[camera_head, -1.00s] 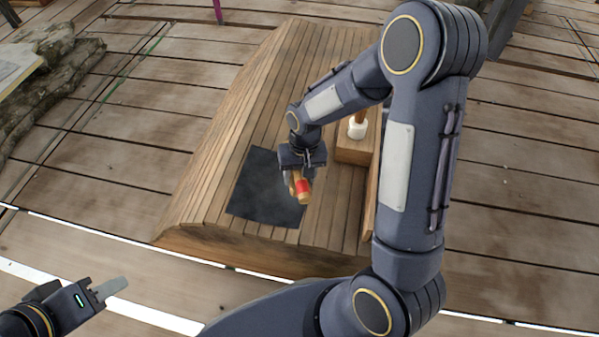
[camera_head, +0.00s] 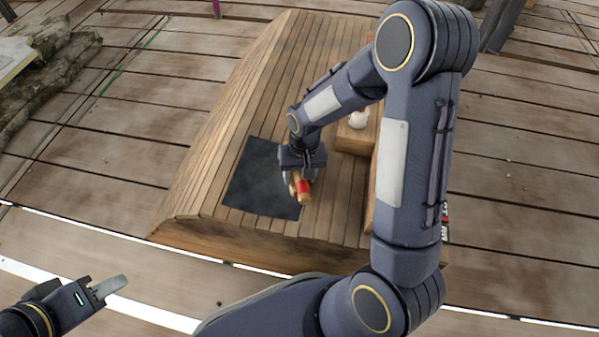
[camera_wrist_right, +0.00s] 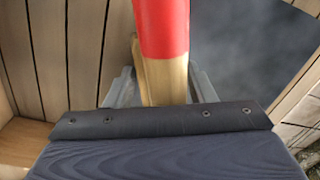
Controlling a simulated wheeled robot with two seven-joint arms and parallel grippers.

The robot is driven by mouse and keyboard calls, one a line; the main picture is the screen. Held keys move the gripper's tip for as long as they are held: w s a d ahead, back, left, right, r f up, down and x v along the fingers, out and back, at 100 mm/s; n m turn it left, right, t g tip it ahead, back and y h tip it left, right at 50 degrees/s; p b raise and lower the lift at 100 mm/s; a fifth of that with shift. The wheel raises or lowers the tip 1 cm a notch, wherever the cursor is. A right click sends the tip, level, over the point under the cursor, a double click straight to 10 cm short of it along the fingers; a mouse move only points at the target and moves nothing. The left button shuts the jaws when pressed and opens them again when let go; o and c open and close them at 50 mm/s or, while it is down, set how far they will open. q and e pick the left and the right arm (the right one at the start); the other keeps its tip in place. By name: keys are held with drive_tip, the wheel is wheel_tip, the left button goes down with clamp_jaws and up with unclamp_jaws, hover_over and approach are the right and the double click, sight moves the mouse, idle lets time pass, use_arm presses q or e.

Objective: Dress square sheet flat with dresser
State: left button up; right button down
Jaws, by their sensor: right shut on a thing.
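The square sheet (camera_head: 258,180) is dark grey and lies on the plank-covered wooden block, with no clear curl that I can make out. It also shows in the right wrist view (camera_wrist_right: 250,45). My right gripper (camera_head: 303,182) is at the sheet's right edge, shut on the dresser (camera_head: 303,194), a wooden tool with a red band. The dresser's red part and pale wood fill the middle of the right wrist view (camera_wrist_right: 162,35). I cannot tell whether the dresser touches the sheet. My left gripper (camera_head: 100,287) is at the lower left, away from the block; its finger gap is not clear.
The wooden block (camera_head: 215,235) has a sloped left side. A wooden box (camera_head: 352,141) with a white-headed tool (camera_head: 359,120) stands at its right, behind my right arm. Rock-like lumps (camera_head: 45,85) lie at the far left. The plank floor around is mostly clear.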

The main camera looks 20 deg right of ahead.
use_arm(q)
drive_tip(key=shift+f, duration=0.15)
use_arm(e)
drive_tip(key=shift+f, duration=0.25)
use_arm(q)
drive_tip(key=shift+p, duration=0.3)
use_arm(e)
drive_tip(key=shift+r, duration=0.1)
